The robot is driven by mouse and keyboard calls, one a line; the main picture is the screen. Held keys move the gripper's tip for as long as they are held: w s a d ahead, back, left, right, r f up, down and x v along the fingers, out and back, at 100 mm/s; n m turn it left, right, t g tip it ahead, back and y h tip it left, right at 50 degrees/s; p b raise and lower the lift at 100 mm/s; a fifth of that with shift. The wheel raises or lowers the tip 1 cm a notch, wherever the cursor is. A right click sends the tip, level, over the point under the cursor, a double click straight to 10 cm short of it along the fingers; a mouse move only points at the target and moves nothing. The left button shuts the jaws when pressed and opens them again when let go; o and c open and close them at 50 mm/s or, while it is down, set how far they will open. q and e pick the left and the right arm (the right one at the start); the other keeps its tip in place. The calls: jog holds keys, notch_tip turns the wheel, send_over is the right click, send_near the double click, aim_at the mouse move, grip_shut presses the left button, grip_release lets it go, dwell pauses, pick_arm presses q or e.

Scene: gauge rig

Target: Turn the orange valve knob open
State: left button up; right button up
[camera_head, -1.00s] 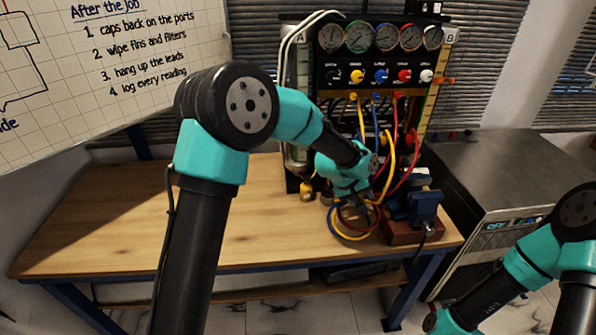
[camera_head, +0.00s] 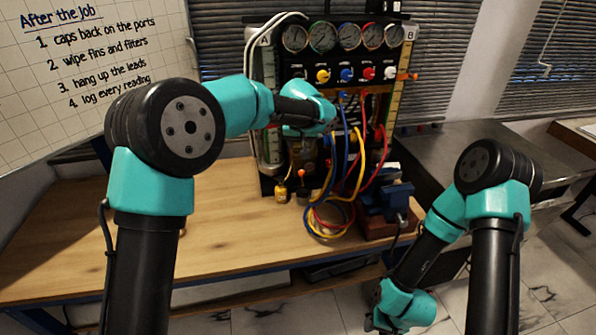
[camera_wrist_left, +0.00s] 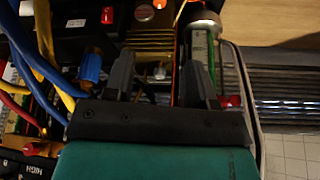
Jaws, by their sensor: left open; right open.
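An orange handle (camera_head: 407,76) sticks out at the right side of the gauge panel. A small orange-red ball (camera_head: 301,173) stands low in front of the panel; I cannot tell which of the two is the valve knob. My left arm reaches to the panel's lower left, its wrist hiding the gripper in the head view. In the left wrist view the left gripper (camera_wrist_left: 157,72) is open, with nothing seen held between its fingers. An orange piece (camera_wrist_left: 181,12) shows beyond the fingers there, partly cut off. My right arm hangs low at right, its gripper out of view.
The gauge panel (camera_head: 388,105) carries gauges, coloured knobs and looping hoses (camera_head: 358,170). A blue vise (camera_head: 385,198) stands to the right, a small brass-coloured piece (camera_head: 281,192) near the panel's foot. The left part of the wooden bench (camera_head: 60,235) is clear.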

aim_at(302, 171)
pick_arm(q)
jog(key=x, duration=1.7)
jog(key=shift+f, duration=0.3)
jog(key=c, duration=0.9)
jog(key=shift+c, duration=0.2)
jog(key=shift+d+n+y, duration=0.1)
jog(key=shift+n+y, duration=0.2)
jog(key=shift+n, duration=0.4)
jog(key=o, duration=0.9)
